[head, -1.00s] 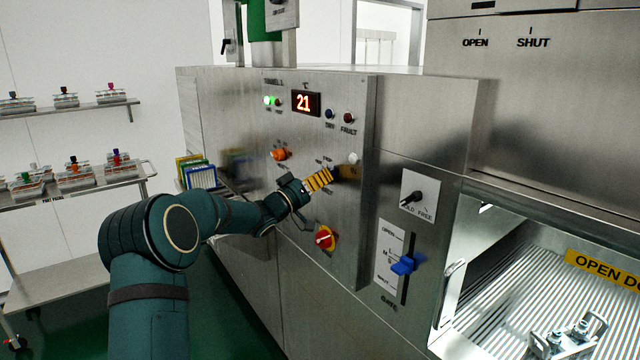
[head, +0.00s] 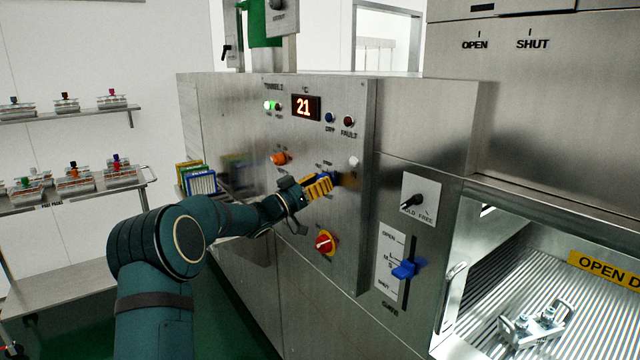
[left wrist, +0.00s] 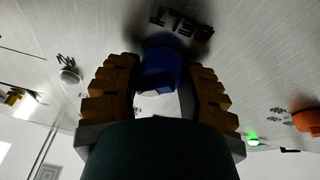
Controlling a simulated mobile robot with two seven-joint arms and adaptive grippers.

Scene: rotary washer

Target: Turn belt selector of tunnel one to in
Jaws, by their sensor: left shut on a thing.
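The belt selector, a blue knob (head: 333,179), is on the steel control panel (head: 346,235), right of and below the orange knob. Its face is mostly hidden by my fingers in the head view. My left gripper (head: 322,186), with orange-yellow finger pads, is shut on the knob. In the left wrist view the blue knob (left wrist: 163,68) sits between the two pads of my left gripper (left wrist: 160,84), beside a BELT label (left wrist: 182,22). I cannot read which position the knob points to. My right gripper is in neither view.
An orange knob (head: 280,158) is left of the selector, and a red-and-yellow switch (head: 325,242) is below it. A white button (head: 354,161) is close on the right.

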